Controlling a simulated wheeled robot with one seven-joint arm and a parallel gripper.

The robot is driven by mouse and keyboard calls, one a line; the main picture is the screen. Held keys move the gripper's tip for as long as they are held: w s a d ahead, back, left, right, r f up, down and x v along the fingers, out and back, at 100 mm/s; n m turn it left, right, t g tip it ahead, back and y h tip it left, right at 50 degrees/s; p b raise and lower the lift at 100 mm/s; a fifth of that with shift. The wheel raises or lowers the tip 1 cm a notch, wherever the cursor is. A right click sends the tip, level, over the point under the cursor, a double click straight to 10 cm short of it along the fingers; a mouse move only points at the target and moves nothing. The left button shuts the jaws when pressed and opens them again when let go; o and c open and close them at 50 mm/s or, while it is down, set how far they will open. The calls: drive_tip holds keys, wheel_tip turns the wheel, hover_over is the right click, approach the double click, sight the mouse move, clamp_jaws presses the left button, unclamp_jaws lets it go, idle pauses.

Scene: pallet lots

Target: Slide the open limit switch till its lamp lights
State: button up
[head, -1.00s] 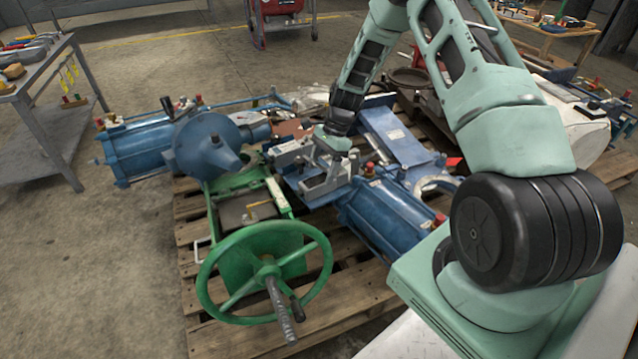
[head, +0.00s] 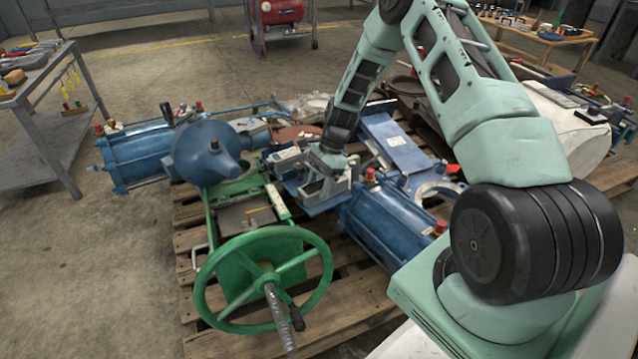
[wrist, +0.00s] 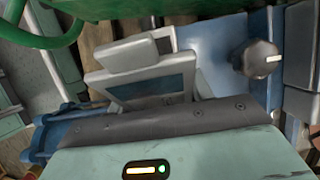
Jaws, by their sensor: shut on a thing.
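My gripper (head: 322,188) is low over the middle of the pallet, among grey metal parts between the green handwheel machine and a blue cylinder. It is shut on a small grey part that I take to be the limit switch; the jaws hide most of it. In the wrist view, pale grey blocks (wrist: 140,75) with a dark blue face stand just beyond my gripper's teal housing (wrist: 180,155), beside a blue plate (wrist: 215,50). I cannot make out the switch's lamp. The lit yellow-green strip in the wrist view is on my own housing.
A green handwheel (head: 264,280) stands in front to the left. A blue cylinder (head: 385,220) lies close on the right, and a rounded blue housing (head: 205,150) at the left. A wooden pallet (head: 225,335) bears them. Open floor (head: 80,270) lies to the left.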

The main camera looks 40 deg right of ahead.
drive_tip(key=shift+w+r+p, duration=0.15)
drive_tip(key=shift+w+p, duration=0.15)
drive_tip(key=shift+p, duration=0.4)
drive_tip(key=shift+w, duration=0.1)
drive_tip(key=o, duration=1.3)
drive_tip(key=shift+o, duration=0.2)
drive_tip(key=p+v, duration=0.6)
drive_tip(key=v, duration=1.1)
drive_tip(key=shift+d, duration=0.1)
